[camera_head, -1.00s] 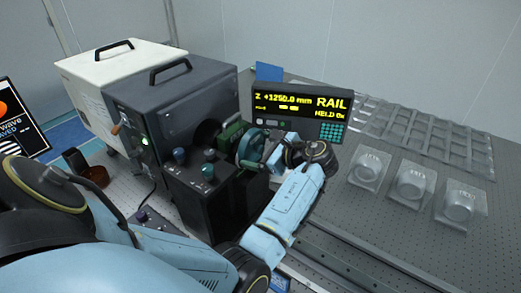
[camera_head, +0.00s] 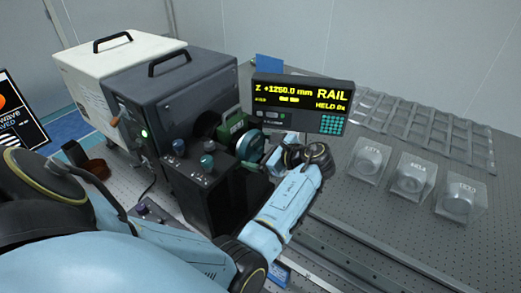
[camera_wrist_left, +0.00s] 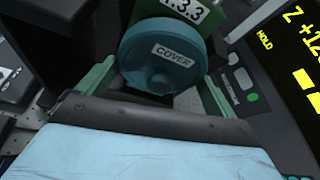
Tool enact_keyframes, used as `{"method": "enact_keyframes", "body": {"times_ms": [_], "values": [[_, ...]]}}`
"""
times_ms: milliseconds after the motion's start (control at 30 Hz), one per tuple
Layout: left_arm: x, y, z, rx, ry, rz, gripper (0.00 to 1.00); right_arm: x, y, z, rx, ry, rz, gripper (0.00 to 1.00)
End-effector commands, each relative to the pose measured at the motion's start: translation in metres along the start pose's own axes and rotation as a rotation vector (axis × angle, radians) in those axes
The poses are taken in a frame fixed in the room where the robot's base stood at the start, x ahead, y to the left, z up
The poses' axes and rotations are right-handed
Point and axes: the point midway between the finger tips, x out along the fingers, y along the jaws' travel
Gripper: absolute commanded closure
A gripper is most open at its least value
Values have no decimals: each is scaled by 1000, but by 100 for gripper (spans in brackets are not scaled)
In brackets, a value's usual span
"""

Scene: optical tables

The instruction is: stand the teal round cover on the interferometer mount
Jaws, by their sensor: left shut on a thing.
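The teal round cover (camera_head: 250,146), labelled COVER, is upright with its flat face toward my left wrist. In the left wrist view the cover (camera_wrist_left: 160,60) fills the space between the green fingers of my left gripper (camera_wrist_left: 157,76), which is shut on it. In the head view my left gripper (camera_head: 264,153) is partly hidden by its own wrist. Just behind the cover is a green block (camera_head: 233,125), marked 1.3.3 in the wrist view; I cannot tell whether they touch. I cannot single out the interferometer mount with certainty. My right gripper is not in view.
A black stand with knobs (camera_head: 207,190) and a dark grey box (camera_head: 185,95) are left of the cover. A RAIL display (camera_head: 300,105) stands close behind my gripper. Clear boxes (camera_head: 411,177) and a clear rack (camera_head: 440,130) are at right. Bare perforated table (camera_head: 370,220) lies in front.

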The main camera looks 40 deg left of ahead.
Motion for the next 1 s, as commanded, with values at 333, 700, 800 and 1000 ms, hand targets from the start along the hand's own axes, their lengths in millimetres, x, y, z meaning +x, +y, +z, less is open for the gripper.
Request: {"method": "enact_keyframes", "body": {"times_ms": [333, 700, 800, 1000], "values": [[2, 1, -4, 0, -1, -1, 35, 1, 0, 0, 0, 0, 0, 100], [3, 2, -8, -1, -1, -1, 0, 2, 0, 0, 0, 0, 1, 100], [3, 2, -8, -1, -1, 0, 0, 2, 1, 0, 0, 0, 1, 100], [3, 2, -8, 1, 0, 0, 0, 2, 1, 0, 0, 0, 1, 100]]}}
